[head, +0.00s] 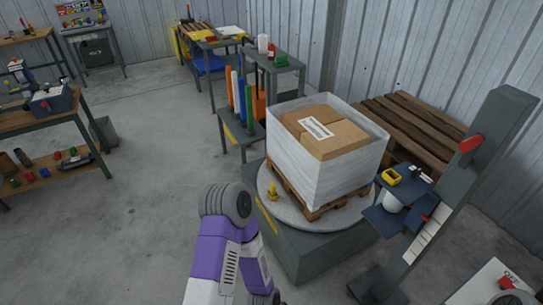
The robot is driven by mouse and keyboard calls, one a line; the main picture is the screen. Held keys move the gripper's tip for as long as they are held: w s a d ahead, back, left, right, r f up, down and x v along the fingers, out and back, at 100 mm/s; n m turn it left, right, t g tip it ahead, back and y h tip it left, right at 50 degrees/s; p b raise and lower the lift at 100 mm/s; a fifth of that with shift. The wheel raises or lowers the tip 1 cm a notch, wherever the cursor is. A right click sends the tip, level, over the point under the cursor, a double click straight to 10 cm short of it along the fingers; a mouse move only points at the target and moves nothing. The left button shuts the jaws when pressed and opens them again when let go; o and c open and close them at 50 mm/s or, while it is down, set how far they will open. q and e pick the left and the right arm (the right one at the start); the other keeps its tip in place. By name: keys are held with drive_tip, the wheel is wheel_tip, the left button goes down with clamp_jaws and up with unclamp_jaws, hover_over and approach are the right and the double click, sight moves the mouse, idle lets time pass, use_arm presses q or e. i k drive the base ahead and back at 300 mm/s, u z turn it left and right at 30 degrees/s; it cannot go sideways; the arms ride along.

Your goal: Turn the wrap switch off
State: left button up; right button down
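A light panel (482,287) at the lower right corner carries a printed "OFF" label and a red part (505,283) that looks like a switch handle. A dark round part (516,298) sits below it, cut off by the picture edge, so the switch position cannot be told. A purple and white link of one of my arms rises at the bottom middle, well left of the panel. Neither gripper shows in this view.
A pallet of cartons (325,134) in white wrap (340,180) stands on a round turntable (283,220). A grey mast (470,165) with a red knob (470,143) leans at right. Workbenches line the left and back.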

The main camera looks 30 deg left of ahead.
sight(506, 283)
drive_tip(key=z, duration=1.65)
